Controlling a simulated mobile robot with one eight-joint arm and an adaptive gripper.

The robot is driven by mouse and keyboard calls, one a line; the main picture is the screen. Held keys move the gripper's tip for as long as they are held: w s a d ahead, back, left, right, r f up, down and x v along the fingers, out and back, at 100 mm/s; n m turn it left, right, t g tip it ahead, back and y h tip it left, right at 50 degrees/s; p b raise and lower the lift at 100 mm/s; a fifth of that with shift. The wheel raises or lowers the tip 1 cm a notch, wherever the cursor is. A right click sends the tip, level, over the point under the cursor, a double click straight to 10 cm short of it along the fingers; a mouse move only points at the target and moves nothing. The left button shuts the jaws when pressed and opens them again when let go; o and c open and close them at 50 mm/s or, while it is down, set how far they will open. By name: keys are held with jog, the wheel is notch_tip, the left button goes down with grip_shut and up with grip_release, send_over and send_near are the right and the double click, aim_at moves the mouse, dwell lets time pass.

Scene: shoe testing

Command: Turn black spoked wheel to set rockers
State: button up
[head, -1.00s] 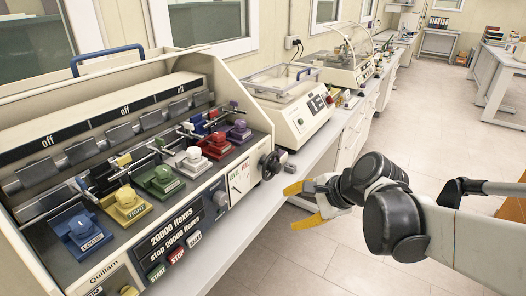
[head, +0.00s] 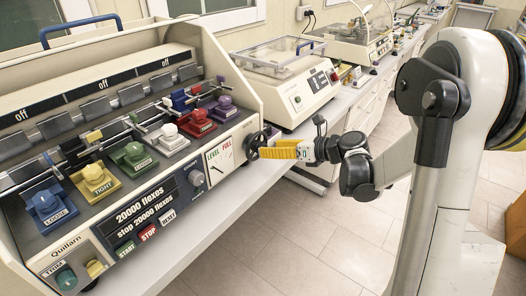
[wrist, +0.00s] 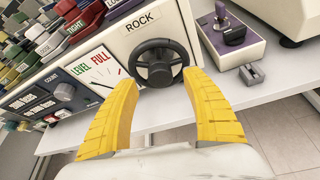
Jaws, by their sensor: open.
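The black spoked wheel (wrist: 158,62) is on the cream end panel of the flexing machine, under a "ROCK" label, in the wrist view. In the head view the wheel (head: 254,145) shows at the machine's right front corner, partly hidden by my gripper. My gripper (head: 268,150) has yellow fingers and points at the wheel. In the wrist view my gripper (wrist: 156,86) is open, with one finger on each side of the wheel's lower part. Contact with the rim cannot be told. The rockers (head: 133,155) are a row of coloured blocks on the machine's sloping deck.
A LEVEL/FULL dial (wrist: 97,68) is left of the wheel. A purple-topped device (wrist: 232,38) and a small grey tape-dispenser-like item (wrist: 251,75) stand on the bench to the right. A cream machine (head: 285,85) stands behind. Open floor lies in front of the bench.

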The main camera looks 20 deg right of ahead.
jog(key=shift+b+x, duration=0.3)
jog(key=shift+x, duration=1.5)
jog(key=shift+c, duration=0.2)
jog(key=c, duration=1.1)
jog(key=shift+c, duration=0.3)
jog(key=shift+n, duration=0.3)
jog(key=n+t+h+b, duration=0.1)
jog(key=n+h, duration=0.1)
jog(key=n, duration=0.1)
jog(key=shift+s+a, duration=0.1)
jog(key=shift+n+t+h+b, duration=0.8)
jog(key=shift+n+t, duration=0.2)
jog(key=shift+n, duration=0.5)
